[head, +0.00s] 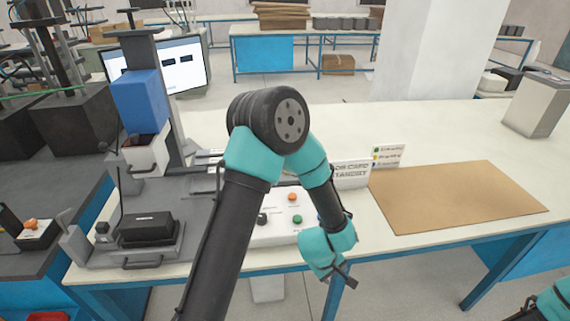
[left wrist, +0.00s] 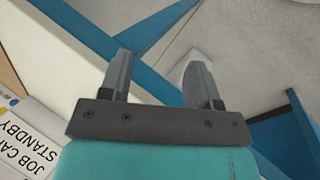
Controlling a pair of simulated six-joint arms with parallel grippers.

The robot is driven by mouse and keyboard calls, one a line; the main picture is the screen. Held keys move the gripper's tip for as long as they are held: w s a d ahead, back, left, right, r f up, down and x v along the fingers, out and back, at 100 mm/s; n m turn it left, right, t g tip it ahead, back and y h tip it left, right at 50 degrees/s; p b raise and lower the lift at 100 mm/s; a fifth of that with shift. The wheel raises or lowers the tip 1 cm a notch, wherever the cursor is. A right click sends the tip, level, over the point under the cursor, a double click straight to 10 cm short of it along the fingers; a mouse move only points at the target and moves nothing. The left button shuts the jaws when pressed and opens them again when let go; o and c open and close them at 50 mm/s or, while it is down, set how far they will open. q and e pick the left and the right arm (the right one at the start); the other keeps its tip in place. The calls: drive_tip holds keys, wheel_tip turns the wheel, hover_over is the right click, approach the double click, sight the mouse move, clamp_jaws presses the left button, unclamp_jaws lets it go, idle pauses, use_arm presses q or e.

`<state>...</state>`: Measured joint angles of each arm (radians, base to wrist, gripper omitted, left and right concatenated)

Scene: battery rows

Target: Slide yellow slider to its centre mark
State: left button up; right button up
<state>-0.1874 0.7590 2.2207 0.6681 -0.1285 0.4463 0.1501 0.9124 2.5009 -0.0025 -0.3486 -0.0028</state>
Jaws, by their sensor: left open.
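I cannot make out a yellow slider in either view; my left arm covers part of the bench. A white control panel (head: 275,232) shows beside that arm, with an orange button (head: 292,197), a green button (head: 297,219) and a dark knob (head: 262,219). My left gripper (head: 347,278) hangs at the bench's front edge, right of the panel, and touches nothing I can see. In the left wrist view its two fingers (left wrist: 159,72) are apart with nothing between them. Part of my right gripper (head: 526,311) shows at the lower right corner; its jaws are unclear.
A job card sign (head: 351,176) stands behind the panel, and a brown mat (head: 455,195) lies to its right. A grey fixture with a black block (head: 149,226) and a blue-headed press (head: 140,100) stand on the left.

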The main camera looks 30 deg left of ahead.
use_arm(q)
drive_tip(key=w+d+r+t+h, duration=0.2)
drive_tip(key=w+d+r, duration=0.55)
drive_tip(key=r, duration=0.35)
drive_tip(key=w+a+r+m, duration=0.3)
drive_tip(key=w+r, duration=0.3)
drive_tip(key=w, duration=0.1)
drive_tip(key=w+a+r+m, duration=0.2)
drive_tip(key=w+a+m, duration=0.25)
drive_tip(key=a, duration=0.45)
drive_tip(key=w+a+r+m, duration=0.25)
drive_tip(key=w+a, duration=0.25)
drive_tip(key=a, duration=0.3)
drive_tip(key=a+r+m+y, duration=0.1)
drive_tip(key=a+r+m, duration=0.1)
drive_tip(key=a, duration=1)
drive_tip(key=a+r+m+g+y, duration=0.1)
drive_tip(key=a+m, duration=0.4)
drive_tip(key=a, duration=0.6)
wheel_tip(320, 180, up, 3)
drive_tip(key=shift+s+a+f+y, duration=0.2)
drive_tip(key=shift+s+a+y, duration=0.15)
drive_tip(key=shift+y, duration=0.35)
drive_tip(key=shift+f, duration=0.1)
drive_tip(key=x, duration=1.7)
drive_tip(key=shift+s+d+f, duration=0.1)
drive_tip(key=shift+s+f, duration=0.05)
drive_tip(key=shift+f, duration=0.05)
